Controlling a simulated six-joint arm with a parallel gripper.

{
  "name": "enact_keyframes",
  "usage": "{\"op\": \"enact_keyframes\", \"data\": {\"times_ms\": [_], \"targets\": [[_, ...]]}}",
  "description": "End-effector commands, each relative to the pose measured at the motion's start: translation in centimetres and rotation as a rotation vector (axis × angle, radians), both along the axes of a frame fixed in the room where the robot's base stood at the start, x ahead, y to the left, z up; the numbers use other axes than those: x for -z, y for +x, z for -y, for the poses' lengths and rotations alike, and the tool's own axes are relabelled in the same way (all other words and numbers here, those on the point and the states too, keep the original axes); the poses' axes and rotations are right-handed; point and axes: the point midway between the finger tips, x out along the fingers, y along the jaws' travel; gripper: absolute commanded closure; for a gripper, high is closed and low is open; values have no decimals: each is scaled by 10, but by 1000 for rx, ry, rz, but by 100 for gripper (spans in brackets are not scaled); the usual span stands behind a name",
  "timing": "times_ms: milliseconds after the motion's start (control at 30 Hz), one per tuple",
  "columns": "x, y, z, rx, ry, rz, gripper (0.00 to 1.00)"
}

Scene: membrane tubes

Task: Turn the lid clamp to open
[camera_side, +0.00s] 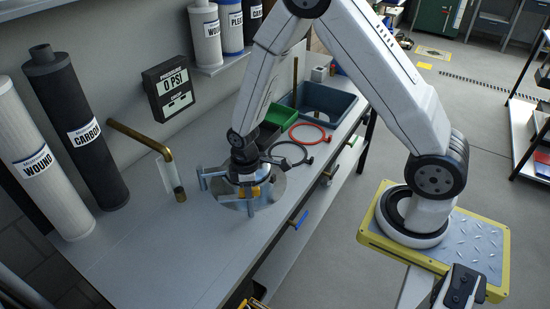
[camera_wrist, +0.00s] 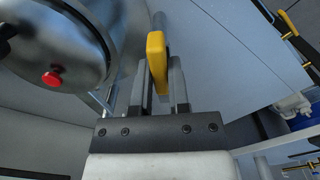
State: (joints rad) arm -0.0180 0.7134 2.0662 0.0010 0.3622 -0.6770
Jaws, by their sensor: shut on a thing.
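The lid clamp's yellow handle (camera_wrist: 156,48) shows in the wrist view, with a grey rod running up beyond it. My gripper (camera_wrist: 161,72) is shut on this yellow handle, one dark finger on each side. A rounded metal lid or vessel (camera_wrist: 78,45) with a red knob (camera_wrist: 52,78) fills the left of the wrist view. In the side view my gripper (camera_side: 248,186) is low over a round metal plate (camera_side: 228,198) in the bench top, among grey bracket arms (camera_side: 202,178). My arm hides much of the clamp there.
Tall WOUND (camera_side: 42,160) and CARBON (camera_side: 82,130) cartridges stand at the left. A bent brass pipe (camera_side: 150,143) rises beside the plate. A gauge box reads 0 PSI (camera_side: 169,90). Red (camera_side: 309,133) and black rings, a green bin (camera_side: 279,125) and a sink (camera_side: 322,104) lie beyond. The near-left bench is clear.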

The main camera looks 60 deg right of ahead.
Motion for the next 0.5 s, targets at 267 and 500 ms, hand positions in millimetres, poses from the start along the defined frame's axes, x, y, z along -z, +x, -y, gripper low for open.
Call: {"op": "enact_keyframes", "data": {"times_ms": [267,500], "targets": [[-1,2,0,-6,0,4,100],[0,1,0,-4,0,3,44]]}}
